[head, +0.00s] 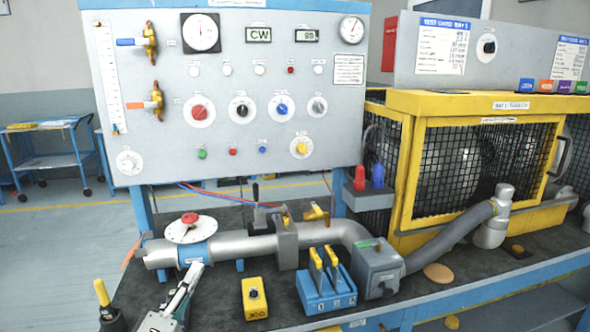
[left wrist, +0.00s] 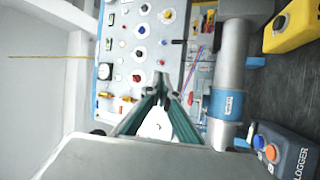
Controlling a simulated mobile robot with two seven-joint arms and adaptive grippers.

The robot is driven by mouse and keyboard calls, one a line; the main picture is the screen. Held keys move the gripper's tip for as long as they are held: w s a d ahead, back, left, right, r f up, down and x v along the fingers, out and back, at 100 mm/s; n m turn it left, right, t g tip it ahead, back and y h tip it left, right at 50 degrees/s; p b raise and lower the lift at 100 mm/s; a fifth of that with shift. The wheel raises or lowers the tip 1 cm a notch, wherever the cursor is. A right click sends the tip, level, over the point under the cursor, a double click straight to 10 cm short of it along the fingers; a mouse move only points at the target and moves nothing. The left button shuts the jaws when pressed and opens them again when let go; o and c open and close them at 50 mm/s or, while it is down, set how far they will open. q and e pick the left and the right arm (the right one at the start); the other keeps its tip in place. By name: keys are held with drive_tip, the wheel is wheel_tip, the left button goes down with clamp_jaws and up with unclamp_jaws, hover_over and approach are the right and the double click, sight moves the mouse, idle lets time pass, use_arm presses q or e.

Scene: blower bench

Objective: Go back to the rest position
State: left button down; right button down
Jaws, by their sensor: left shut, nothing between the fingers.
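My left gripper (head: 192,272) is at the bottom left of the head view, pointing up toward the bench. Its fingertips appear just in front of the blue band on the grey pipe (head: 235,247); I cannot tell whether they touch it. In the left wrist view the green-sided fingers of my left gripper (left wrist: 161,82) come together at the tips, shut with nothing between them. The pipe (left wrist: 232,65) with its blue band runs to the right of the fingers there. My right gripper is in neither view.
A white dial with a red knob (head: 190,222) tops the pipe. A yellow box (head: 254,298) and a blue switch block (head: 325,290) stand to the right of my gripper. A control panel (head: 235,150) rises behind. A blue-grey logger (left wrist: 285,150) is close in the wrist view.

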use_arm(q)
drive_tip(key=s+d+f+m+g, duration=0.25)
drive_tip(key=s+f+m, duration=0.3)
drive_tip(key=f, duration=0.55)
drive_tip(key=s+d+f+m+g, duration=0.1)
drive_tip(key=s+f+m+g, duration=0.4)
drive_tip(key=f, duration=0.6)
drive_tip(key=s+a+f+m+g+y, duration=0.1)
drive_tip(key=s+f+m+g+y, duration=0.2)
drive_tip(key=s+f, duration=1)
drive_tip(key=s+m, duration=0.2)
drive_tip(key=shift+a+f+m, duration=0.3)
drive_tip(key=shift+m, duration=0.05)
